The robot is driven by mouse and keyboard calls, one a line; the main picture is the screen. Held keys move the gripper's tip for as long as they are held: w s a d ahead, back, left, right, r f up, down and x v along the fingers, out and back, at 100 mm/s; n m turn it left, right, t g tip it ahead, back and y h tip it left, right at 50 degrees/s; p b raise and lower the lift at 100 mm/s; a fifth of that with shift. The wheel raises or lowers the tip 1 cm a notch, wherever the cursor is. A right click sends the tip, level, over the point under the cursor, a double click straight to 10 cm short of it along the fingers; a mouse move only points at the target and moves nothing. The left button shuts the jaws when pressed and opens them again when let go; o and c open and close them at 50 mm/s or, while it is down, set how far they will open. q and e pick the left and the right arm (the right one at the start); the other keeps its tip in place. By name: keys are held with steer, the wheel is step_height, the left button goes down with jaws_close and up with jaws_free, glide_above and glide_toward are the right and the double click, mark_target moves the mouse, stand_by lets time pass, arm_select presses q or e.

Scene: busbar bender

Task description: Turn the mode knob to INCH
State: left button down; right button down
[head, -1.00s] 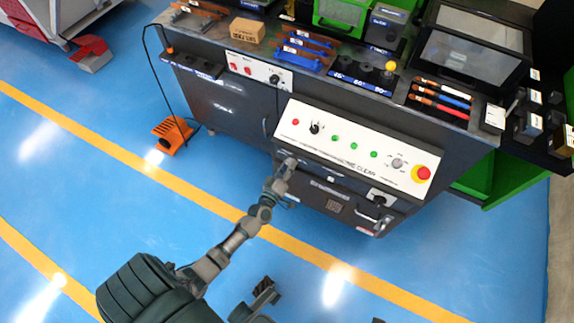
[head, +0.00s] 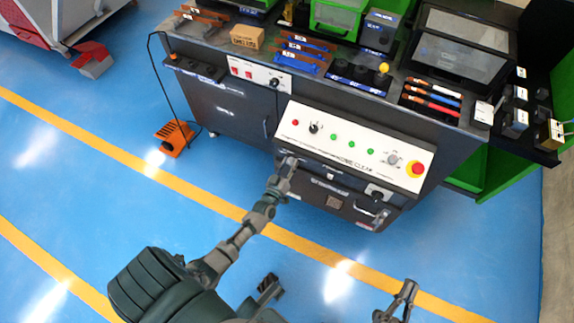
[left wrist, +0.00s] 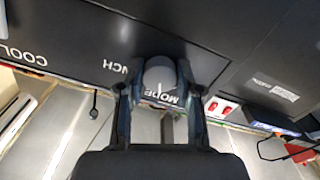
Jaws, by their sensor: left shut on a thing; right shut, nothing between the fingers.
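The mode knob (left wrist: 158,74) is a round grey knob with a pale pointer line, on a dark panel in the left wrist view. Its pointer faces the lower side of that picture, toward the upside-down MODE label (left wrist: 160,97). A partly covered label reading "NCH" (left wrist: 111,66) is to its left. My left gripper (left wrist: 158,82) has a finger on each side of the knob and is shut on it. In the head view my left gripper (head: 289,163) is at the machine's front, hiding the knob. My right gripper (head: 409,287) is shut and empty, low over the floor.
The sloped white control panel (head: 325,142) with buttons and a red emergency stop (head: 416,169) is just above my left gripper. An orange foot pedal (head: 174,138) stands on the floor at left. The blue floor before the machine is open.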

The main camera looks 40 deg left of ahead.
arm_select(q)
steer(key=m+p, duration=0.2)
steer(key=m, duration=0.3)
steer(key=shift+a+r, duration=0.1)
steer(key=shift+r, duration=0.05)
steer(key=shift+m+p, duration=0.4)
steer(key=shift+m, duration=0.7)
steer(key=m, duration=0.2)
steer(key=shift+m, duration=0.3)
steer(key=shift+f+m, duration=0.25)
steer(key=shift+m, duration=1.25)
arm_select(e)
step_height(320, 180, down, 8)
steer(key=g+h, duration=0.1)
steer(key=g, duration=0.6)
steer(key=shift+w+d+f, duration=0.25)
steer(key=shift+w+d, duration=0.05)
steer(key=shift+w, duration=0.05)
arm_select(q)
steer(key=shift+s, duration=0.1)
steer(key=c, duration=0.8)
jaws_free()
steer(key=shift+o, duration=0.2)
